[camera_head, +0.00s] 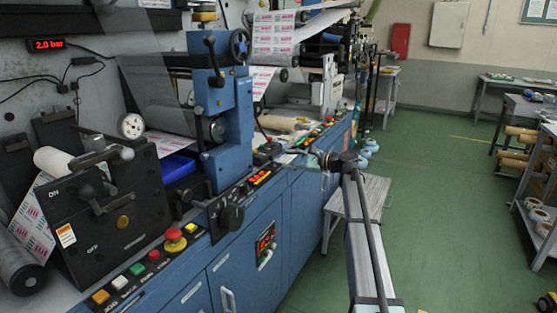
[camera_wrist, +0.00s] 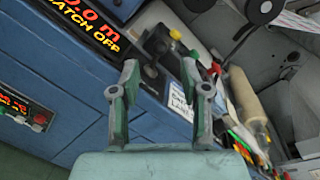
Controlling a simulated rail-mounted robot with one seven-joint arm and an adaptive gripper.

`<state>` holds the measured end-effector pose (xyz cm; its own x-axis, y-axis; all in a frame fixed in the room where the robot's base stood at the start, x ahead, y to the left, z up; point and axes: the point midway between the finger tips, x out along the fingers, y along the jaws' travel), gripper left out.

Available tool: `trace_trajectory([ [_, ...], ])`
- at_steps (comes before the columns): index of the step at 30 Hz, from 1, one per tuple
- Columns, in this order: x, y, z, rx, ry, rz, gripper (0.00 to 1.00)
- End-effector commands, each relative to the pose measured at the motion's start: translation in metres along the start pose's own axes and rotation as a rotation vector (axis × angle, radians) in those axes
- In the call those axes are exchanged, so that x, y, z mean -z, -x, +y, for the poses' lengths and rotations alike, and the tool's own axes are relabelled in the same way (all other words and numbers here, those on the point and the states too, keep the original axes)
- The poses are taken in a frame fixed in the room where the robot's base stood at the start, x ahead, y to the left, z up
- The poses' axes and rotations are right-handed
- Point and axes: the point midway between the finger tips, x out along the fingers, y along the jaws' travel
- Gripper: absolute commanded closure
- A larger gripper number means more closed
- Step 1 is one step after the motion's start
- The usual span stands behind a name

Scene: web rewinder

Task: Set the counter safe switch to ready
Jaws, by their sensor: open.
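A counter display (camera_wrist: 92,28) with lit orange text, partly cut off and including "ATCH OFF", fills the upper left of the wrist view. In the head view, a lit orange display (camera_head: 262,178) sits on the blue machine's sloping top. My gripper (camera_wrist: 160,68) is open and empty, its two fingers apart over the panel. A small dark fitting (camera_wrist: 150,72) shows between the fingers, beside a white label (camera_wrist: 180,101). I cannot tell whether it is the safe switch, or read a switch position. In the head view my gripper is small beside the machine's front edge.
The blue machine (camera_head: 240,262) runs along the left, with a red mushroom button (camera_head: 174,236) and coloured buttons near its front. A grey bench (camera_head: 362,196) stands beyond my arm. Green floor (camera_head: 450,220) is open to the right, with a roll rack (camera_head: 540,200) at the edge.

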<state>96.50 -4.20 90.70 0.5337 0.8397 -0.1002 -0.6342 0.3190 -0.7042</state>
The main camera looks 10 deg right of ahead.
Motion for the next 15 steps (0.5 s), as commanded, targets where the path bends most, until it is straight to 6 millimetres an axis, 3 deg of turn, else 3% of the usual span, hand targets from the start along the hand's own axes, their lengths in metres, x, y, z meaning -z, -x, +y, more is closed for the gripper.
trace_trajectory([
  [6, -0.001, 0.03, 0.0, 0.001, 0.001, 0.0, 0.54],
  [15, 0.0, 0.038, -0.001, 0.001, 0.001, 0.0, 0.54],
])
